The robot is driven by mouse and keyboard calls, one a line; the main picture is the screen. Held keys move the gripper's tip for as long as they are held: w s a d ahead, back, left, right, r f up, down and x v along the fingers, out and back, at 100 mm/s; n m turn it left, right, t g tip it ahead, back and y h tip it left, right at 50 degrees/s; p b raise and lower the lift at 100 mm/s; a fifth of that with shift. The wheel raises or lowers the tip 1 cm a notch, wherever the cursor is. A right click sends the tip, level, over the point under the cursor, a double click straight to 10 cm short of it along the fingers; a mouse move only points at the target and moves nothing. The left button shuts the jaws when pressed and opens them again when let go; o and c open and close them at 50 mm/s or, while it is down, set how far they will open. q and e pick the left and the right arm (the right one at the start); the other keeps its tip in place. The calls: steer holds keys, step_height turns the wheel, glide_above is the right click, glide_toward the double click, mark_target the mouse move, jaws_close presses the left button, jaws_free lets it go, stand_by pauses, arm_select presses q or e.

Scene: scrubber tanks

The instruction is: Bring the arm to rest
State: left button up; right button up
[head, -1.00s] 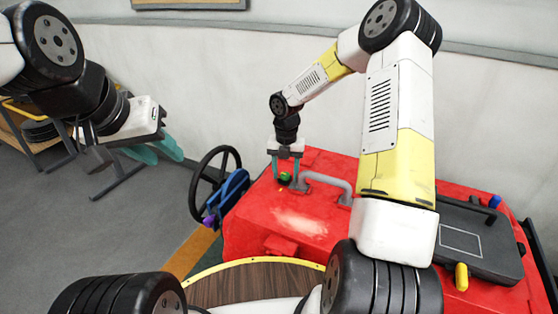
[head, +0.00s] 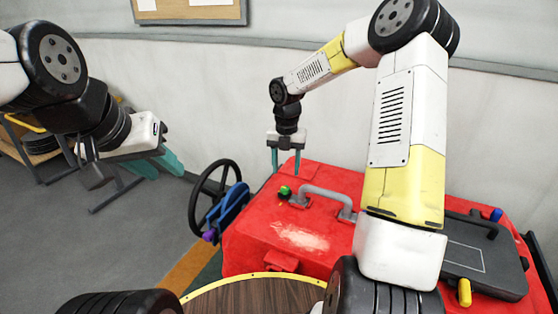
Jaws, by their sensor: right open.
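My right arm reaches over the red scrubber machine (head: 262,240) from the right. My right gripper (head: 287,172) points down with its teal fingers apart and empty, at the machine's back left edge. A green button (head: 285,191) shows on the red top just below the gripper, clear of the fingers. My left gripper (head: 170,165) is at the left, away from the machine. Its teal fingers show, but the gap between them is not clear.
A grey handle (head: 325,194) stands up on the red top. A black steering wheel (head: 213,193) is at the machine's left. A dark lid (head: 485,258) with a yellow knob (head: 464,292) lies at right. A shelf (head: 35,150) stands at far left; grey floor (head: 110,235) is open between.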

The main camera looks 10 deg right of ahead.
steer(key=shift+r, duration=0.1)
steer(key=s+d+r+m+t, duration=0.2)
steer(key=s+r+m, duration=1)
steer(key=r+m, duration=0.3)
steer(key=s+r+m+t+y, duration=0.2)
steer(key=s+r+m+t, duration=0.2)
steer(key=s+m, duration=1)
steer(key=r+m, duration=0.1)
steer(key=m, duration=0.1)
steer(key=shift+s+a+r+m, duration=0.15)
steer(key=shift+s+a+m, duration=0.1)
steer(key=shift+m, duration=0.15)
steer(key=shift+d, duration=0.1)
steer(key=shift+c, duration=0.2)
